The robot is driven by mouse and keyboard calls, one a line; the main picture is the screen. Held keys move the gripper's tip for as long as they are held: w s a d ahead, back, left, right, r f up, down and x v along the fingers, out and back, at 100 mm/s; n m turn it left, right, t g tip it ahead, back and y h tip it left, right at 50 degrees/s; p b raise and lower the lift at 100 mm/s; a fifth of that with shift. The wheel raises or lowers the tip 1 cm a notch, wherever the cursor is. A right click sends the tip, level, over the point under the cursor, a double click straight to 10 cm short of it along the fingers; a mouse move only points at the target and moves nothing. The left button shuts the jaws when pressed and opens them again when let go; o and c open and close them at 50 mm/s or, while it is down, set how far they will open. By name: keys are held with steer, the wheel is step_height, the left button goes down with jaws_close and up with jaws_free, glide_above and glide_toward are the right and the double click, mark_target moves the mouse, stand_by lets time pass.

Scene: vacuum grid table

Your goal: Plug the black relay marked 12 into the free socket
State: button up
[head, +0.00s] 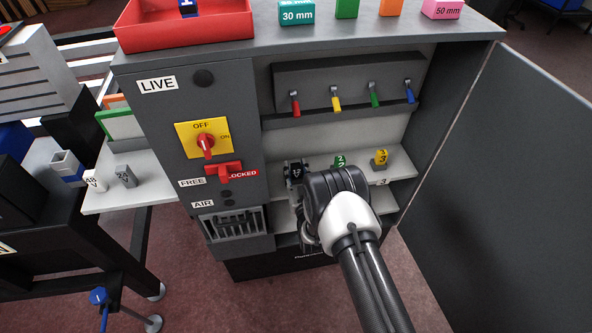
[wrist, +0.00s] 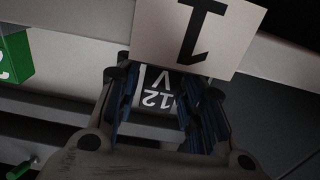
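The black relay (wrist: 158,98) with white "12 V" lettering, upside down in the wrist view, sits between the two blue-padded fingers of my gripper (wrist: 160,86). The fingers lie close along its sides and look shut on it. In the head view the black relay (head: 297,171) is at the left end of the cabinet's inner shelf, in front of my gripper (head: 294,176). A white plate marked 1 (wrist: 190,32) is right by the relay and partly covers it in the wrist view. The free socket cannot be made out. Whether the relay touches one is hidden.
Coloured levers (head: 336,101) hang above. The open door (head: 500,170) bounds the right. White (head: 95,181) and grey (head: 125,176) relays stand on the left side shelf.

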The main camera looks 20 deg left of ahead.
steer(key=shift+o, duration=1.1)
steer(key=v, duration=1.2)
